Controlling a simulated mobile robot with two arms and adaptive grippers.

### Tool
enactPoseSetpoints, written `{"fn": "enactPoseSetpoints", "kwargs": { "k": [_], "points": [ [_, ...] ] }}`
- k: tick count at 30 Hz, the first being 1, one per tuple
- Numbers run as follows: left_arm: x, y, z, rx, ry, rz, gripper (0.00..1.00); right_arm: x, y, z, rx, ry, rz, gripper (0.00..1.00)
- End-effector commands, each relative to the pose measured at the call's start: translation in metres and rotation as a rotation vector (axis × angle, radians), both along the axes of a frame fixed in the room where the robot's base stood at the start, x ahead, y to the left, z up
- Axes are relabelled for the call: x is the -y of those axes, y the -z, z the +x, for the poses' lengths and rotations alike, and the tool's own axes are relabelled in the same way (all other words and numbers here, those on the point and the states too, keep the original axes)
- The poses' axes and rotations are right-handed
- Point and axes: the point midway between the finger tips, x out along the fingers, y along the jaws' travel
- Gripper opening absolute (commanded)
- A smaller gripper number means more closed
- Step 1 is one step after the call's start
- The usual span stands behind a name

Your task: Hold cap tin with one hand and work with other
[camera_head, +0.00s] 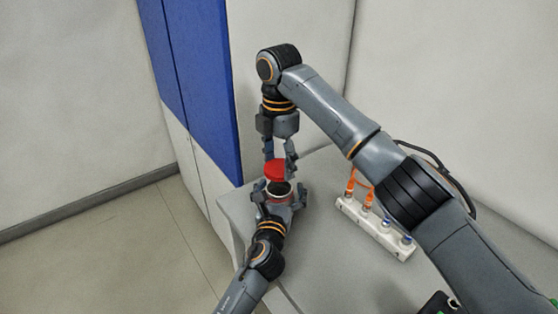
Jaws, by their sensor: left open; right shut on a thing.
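The tin (280,187), small with a pale rim and dark inside, stands at the left part of the grey bench. My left gripper (281,199) is low around the tin, its fingers open on either side of it; whether they touch it is hard to tell. My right gripper (279,158) points down from above and is shut on the red cap (275,171). The cap is tilted, just above the tin's open top. My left gripper and arm hide the tin's lower part.
A blue and white cabinet (203,75) is close behind the bench's left edge. A dark object (437,303) shows at the bottom right.

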Motion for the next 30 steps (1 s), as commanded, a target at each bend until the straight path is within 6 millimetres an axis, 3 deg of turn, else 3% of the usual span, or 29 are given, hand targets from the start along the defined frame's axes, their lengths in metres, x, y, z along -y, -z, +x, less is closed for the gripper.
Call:
{"fn": "enactPoseSetpoints", "kwargs": {
  "k": [5,19,24,30],
  "points": [
    [-0.002,0.001,-0.013,0.0,-0.001,0.0,0.9,0.0,0.0,0.0,0.0,0.0,0.0,0.23],
    [-0.016,0.002,-0.102,-0.002,0.0,0.001,0.9,0.0,0.0,0.0,0.0,0.0,0.0,0.23],
    [-0.018,0.001,-0.116,-0.002,0.0,0.0,0.9,0.0,0.0,0.0,0.0,0.0,0.0,0.23],
    [-0.019,0.001,-0.119,-0.001,0.0,0.0,0.9,0.0,0.0,0.0,0.0,0.0,0.0,0.23]
  ]
}}
